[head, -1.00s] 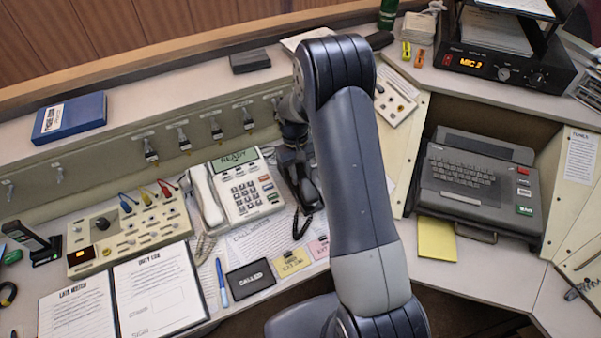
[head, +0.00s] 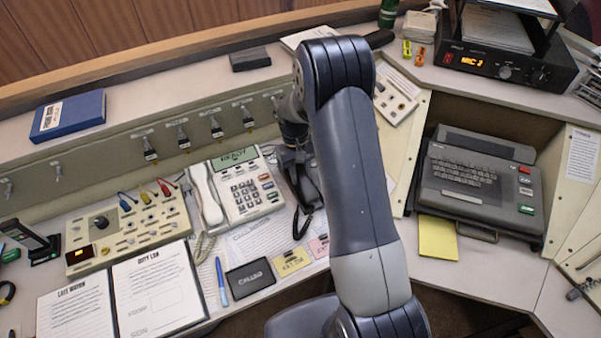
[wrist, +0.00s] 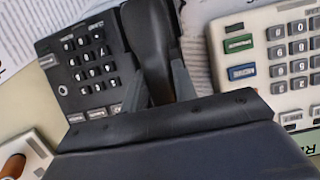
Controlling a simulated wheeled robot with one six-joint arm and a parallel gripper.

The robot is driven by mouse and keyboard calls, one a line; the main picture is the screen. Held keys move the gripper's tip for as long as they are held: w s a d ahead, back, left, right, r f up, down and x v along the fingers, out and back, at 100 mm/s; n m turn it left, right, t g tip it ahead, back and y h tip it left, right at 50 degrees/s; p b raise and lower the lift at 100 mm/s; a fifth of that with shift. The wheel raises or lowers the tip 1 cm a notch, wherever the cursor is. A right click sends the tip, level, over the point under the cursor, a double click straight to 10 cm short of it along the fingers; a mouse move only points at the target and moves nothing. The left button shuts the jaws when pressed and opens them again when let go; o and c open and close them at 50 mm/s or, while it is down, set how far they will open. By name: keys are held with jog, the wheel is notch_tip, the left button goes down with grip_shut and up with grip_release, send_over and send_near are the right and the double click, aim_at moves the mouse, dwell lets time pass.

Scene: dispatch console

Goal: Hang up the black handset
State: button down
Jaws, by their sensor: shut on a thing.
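The black handset (wrist: 150,35) stands between the two fingers of my gripper (wrist: 156,85) in the wrist view, and the gripper is shut on it. The black phone (wrist: 85,65), with its keypad, lies directly beside and below the handset. I cannot tell whether the handset touches its cradle, as its lower part is hidden by the gripper.
A white desk phone (head: 245,195) with its own white handset (head: 207,194) stands close to the left of the black phone. A switch panel (head: 130,230) is farther left. A keyboard terminal (head: 478,188) is on the right.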

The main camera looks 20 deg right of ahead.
jog(key=shift+f+b, duration=0.35)
dwell(0.6)
jog(key=c, duration=1.1)
grip_release()
jog(key=shift+a+r, duration=0.1)
jog(key=shift+o, duration=0.2)
jog(key=shift+w, duration=0.1)
jog(key=shift+c, duration=1.1)
